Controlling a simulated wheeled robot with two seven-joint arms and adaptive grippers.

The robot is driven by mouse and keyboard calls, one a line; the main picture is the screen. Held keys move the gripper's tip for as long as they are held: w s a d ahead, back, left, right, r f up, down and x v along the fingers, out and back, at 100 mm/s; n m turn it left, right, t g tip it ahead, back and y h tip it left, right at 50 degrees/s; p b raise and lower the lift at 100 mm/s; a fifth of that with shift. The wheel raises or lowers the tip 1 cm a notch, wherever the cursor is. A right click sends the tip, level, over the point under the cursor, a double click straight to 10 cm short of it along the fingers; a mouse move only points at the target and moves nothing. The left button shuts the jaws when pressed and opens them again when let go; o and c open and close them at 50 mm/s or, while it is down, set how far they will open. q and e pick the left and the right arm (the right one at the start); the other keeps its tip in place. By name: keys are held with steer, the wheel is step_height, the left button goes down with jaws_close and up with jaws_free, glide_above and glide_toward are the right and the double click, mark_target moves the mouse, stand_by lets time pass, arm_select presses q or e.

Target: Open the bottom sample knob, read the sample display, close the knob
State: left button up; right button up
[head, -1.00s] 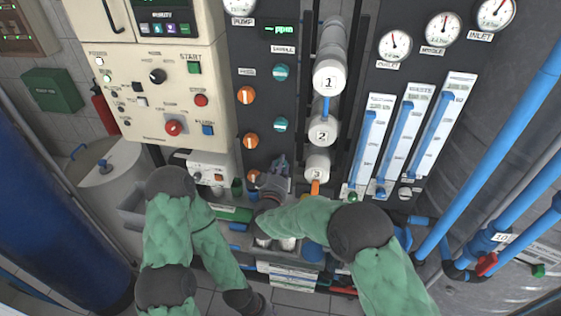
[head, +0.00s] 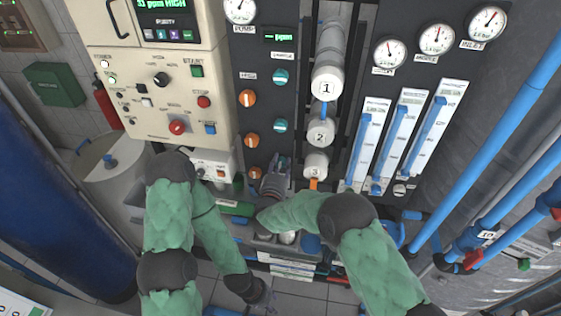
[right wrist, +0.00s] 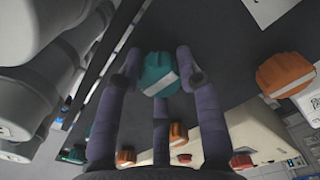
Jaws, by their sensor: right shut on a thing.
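The bottom sample knob (right wrist: 158,73) is teal with a white bar; in the right wrist view it sits between the fingers of my right gripper (right wrist: 158,75). The bar is slightly tilted. In the head view my right gripper (head: 277,168) is at the panel below the two upper teal sample knobs (head: 280,125) and hides the bottom one. It is shut on that knob. The sample display (head: 281,37) shows green dashes and "ppm", with no number. My left gripper (head: 257,292) hangs low, away from the panel; its fingers are too dark to read.
Orange knobs (head: 252,140) run in a column left of the sample knobs. Numbered white cylinders (head: 320,133) stand close on the right, with flow tubes (head: 400,140) and gauges (head: 437,39) beyond. A control cabinet (head: 120,85) stands left. Floor (head: 310,292) shows below.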

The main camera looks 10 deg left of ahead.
steer(key=shift+a+r+n, duration=0.1)
steer(key=shift+r+n, duration=0.1)
steer(key=shift+n, duration=0.4)
steer(key=shift+n+p, duration=0.3)
steer(key=o, duration=1.1)
steer(key=shift+a+f, duration=0.1)
steer(key=shift+f, duration=0.05)
steer(key=shift+o, duration=0.2)
steer(key=shift+s, duration=0.1)
steer(key=s, duration=0.7)
steer(key=shift+s, duration=0.15)
steer(key=shift+f, duration=0.1)
